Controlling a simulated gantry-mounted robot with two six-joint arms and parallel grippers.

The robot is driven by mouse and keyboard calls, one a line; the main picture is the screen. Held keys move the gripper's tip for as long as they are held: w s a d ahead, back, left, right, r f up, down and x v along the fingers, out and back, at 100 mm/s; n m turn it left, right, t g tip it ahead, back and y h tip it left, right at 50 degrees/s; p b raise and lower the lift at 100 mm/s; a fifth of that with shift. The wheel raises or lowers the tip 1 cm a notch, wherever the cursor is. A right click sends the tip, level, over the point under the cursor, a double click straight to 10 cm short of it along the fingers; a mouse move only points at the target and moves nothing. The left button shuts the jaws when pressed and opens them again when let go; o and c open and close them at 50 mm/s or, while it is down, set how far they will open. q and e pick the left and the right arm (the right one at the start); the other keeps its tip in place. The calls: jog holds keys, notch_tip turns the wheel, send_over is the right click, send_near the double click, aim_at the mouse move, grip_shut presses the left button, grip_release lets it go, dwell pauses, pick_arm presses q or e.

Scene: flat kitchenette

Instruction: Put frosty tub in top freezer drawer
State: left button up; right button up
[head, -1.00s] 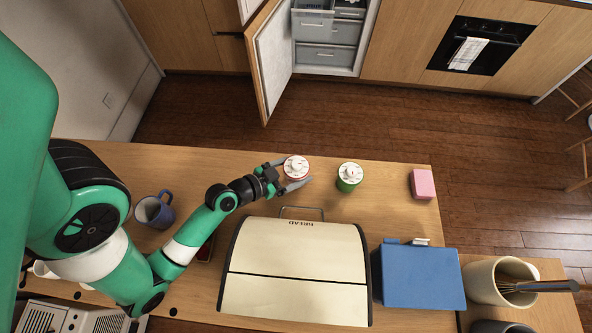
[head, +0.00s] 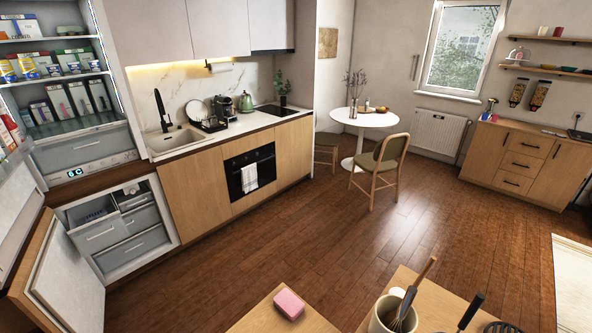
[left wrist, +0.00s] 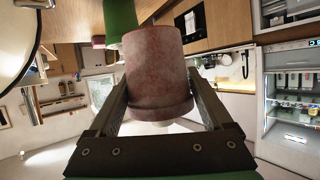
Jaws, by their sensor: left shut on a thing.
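In the left wrist view, my left gripper (left wrist: 158,85) is shut on the frosty tub (left wrist: 160,60), a dull red cylinder with a frosted, speckled surface. The tub sits between both fingers; its far side is hidden. The head view does not show the tub or either gripper. In the head view, the freezer compartment (head: 163,222) stands open at lower left, below the fridge. Its top drawer (head: 100,238) is pulled out, and a lower drawer (head: 135,252) is in place.
The freezer door (head: 70,275) is swung open to the left. A green tub (left wrist: 120,20) is near the held one in the wrist view. A pink block (head: 289,303) and a utensil crock (head: 385,316) stand on the near counter. The floor before the freezer is clear.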

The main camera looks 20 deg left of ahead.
pick_arm(q)
jog(key=w+d+r+m+h, duration=0.1)
jog(key=w+d+m+h, duration=0.4)
jog(key=d, duration=0.8)
notch_tip(320, 180, up, 14)
jog(key=n+y+p, duration=0.1)
jog(key=n+p, duration=0.1)
jog(key=p, duration=1.9)
jog(key=shift+s+a+r+t+y+p, duration=0.25)
jog(key=shift+s+t+y+p, duration=0.05)
jog(key=shift+p, duration=0.05)
jog(key=shift+f, duration=0.15)
